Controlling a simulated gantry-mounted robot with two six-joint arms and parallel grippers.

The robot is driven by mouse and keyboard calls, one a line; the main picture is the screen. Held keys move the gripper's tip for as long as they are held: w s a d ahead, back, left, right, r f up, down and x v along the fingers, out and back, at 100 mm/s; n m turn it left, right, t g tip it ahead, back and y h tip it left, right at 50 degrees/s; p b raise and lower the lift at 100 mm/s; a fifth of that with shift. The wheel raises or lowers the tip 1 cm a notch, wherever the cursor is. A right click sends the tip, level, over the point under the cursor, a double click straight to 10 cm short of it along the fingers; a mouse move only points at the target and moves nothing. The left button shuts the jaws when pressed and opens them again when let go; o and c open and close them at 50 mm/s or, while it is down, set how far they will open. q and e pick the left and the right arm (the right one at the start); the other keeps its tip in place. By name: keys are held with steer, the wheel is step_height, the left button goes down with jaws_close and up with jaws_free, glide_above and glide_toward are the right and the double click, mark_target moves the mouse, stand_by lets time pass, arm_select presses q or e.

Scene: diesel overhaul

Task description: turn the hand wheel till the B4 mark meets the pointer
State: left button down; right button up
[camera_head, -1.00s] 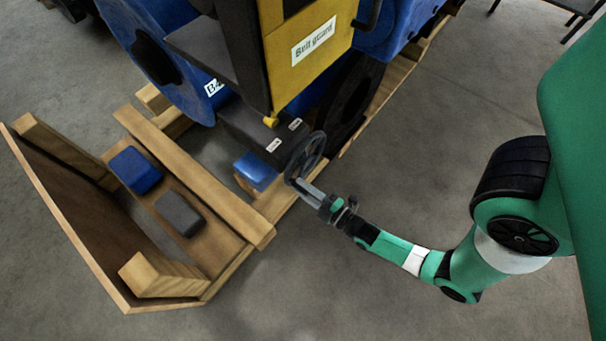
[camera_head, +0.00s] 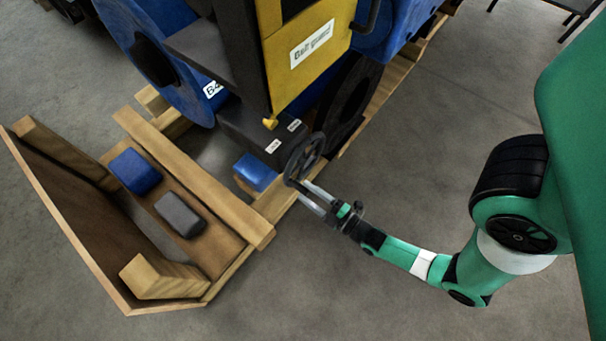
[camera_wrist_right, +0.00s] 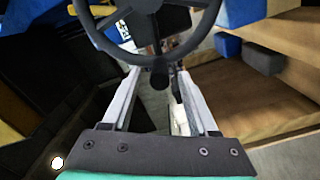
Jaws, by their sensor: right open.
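The dark hand wheel (camera_head: 305,158) stands at the front of the engine; its rim and spokes fill the top of the right wrist view (camera_wrist_right: 150,62). My right gripper (camera_head: 310,196) is open at the lower side of the wheel. In the right wrist view its two fingers reach either side of a dark knob (camera_wrist_right: 160,77) on the wheel, with gaps beside it. A white label (camera_head: 212,89), seemingly B4, is on the blue drum (camera_head: 180,95). A small yellow tip (camera_head: 270,123), perhaps the pointer, is right of and below the label. My left gripper is out of view.
A yellow belt guard (camera_head: 312,55) rises behind the wheel. A wooden pallet (camera_head: 190,145) and a tray holding a blue block (camera_head: 135,170) and a grey block (camera_head: 180,214) lie at left. Another blue block (camera_head: 254,172) is near the wheel. Floor at lower right is clear.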

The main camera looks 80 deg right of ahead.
steer(key=v, duration=0.9)
steer(key=shift+s+p, duration=0.15)
steer(key=shift+p, duration=0.2)
